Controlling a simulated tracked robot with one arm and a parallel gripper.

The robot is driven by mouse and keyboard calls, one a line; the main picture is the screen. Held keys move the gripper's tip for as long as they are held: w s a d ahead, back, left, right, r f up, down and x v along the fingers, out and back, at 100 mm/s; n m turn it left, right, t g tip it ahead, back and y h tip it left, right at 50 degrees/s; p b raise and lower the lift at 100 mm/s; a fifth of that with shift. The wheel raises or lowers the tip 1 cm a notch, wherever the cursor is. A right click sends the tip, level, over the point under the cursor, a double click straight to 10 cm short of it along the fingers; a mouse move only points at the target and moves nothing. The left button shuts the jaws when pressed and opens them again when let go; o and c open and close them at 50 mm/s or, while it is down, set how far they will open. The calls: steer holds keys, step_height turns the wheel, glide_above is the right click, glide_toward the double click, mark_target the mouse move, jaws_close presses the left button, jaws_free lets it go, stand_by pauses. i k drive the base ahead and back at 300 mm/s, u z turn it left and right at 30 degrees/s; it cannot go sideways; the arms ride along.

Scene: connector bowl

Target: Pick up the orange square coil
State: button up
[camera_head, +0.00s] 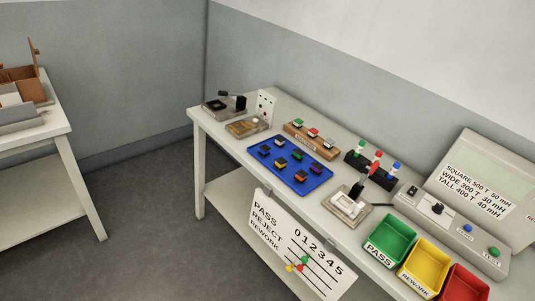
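One with an orange-looking part (301,176) is in the front row, toward the right end of the tray. Another with a yellow-orange part (280,163) is in the middle of that row. They are too small to tell which is the square orange coil. My gripper is not in view.
Right of the tray are a small press-like fixture (347,207), green (393,236), yellow (426,262) and red (466,284) bins, and a tester (438,208). Behind are a wooden rack (300,140) and a dark connector stand (356,158). Another table (62,140) is left; floor between is clear.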

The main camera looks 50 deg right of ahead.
mark_target(301, 176)
steer(key=z, duration=0.5)
steer(key=i, duration=1.15)
steer(key=z, duration=0.85)
